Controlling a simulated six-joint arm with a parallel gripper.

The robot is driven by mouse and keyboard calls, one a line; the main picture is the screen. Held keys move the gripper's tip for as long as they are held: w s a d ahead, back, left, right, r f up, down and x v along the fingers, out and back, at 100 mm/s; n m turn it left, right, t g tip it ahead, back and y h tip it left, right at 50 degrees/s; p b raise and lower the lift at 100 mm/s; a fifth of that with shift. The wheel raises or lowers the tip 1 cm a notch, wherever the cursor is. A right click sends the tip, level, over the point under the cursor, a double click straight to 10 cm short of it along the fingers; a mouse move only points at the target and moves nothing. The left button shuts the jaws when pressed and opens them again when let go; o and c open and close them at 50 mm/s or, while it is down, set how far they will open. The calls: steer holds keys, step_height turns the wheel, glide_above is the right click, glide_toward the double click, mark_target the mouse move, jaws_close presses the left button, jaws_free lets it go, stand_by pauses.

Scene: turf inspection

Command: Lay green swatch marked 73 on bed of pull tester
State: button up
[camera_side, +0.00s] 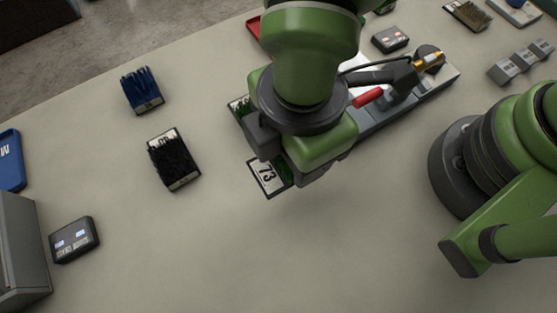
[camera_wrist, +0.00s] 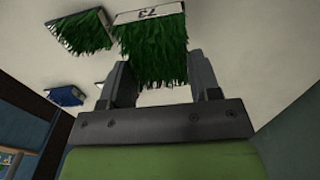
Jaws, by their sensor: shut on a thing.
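The green swatch marked 73 (camera_side: 267,174) shows its white number label just below my gripper in the side view. In the wrist view the green swatch (camera_wrist: 153,50) hangs between the two fingers, its 73 label at the far edge. My gripper (camera_wrist: 165,82) is shut on it; in the side view my gripper (camera_side: 290,165) covers most of the swatch. The pull tester (camera_side: 405,105) is a long grey device with a red handle, right of my gripper. Part of it is hidden behind my arm, and I cannot tell where its bed is clear.
Another green swatch (camera_side: 238,106) lies beside my gripper, also in the wrist view (camera_wrist: 82,35). A black swatch (camera_side: 174,160) and a blue swatch (camera_side: 142,91) lie to the left. A small dark box (camera_side: 74,241) sits lower left. The table's lower middle is clear.

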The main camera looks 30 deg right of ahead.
mark_target(291, 174)
step_height(291, 174, down, 8)
steer(key=shift+f, duration=0.1)
stand_by(0.4)
steer(key=o, duration=0.9)
steer(key=shift+f, duration=0.15)
steer(key=shift+o, duration=0.2)
step_height(291, 174, up, 12)
steer(key=shift+r, duration=0.2)
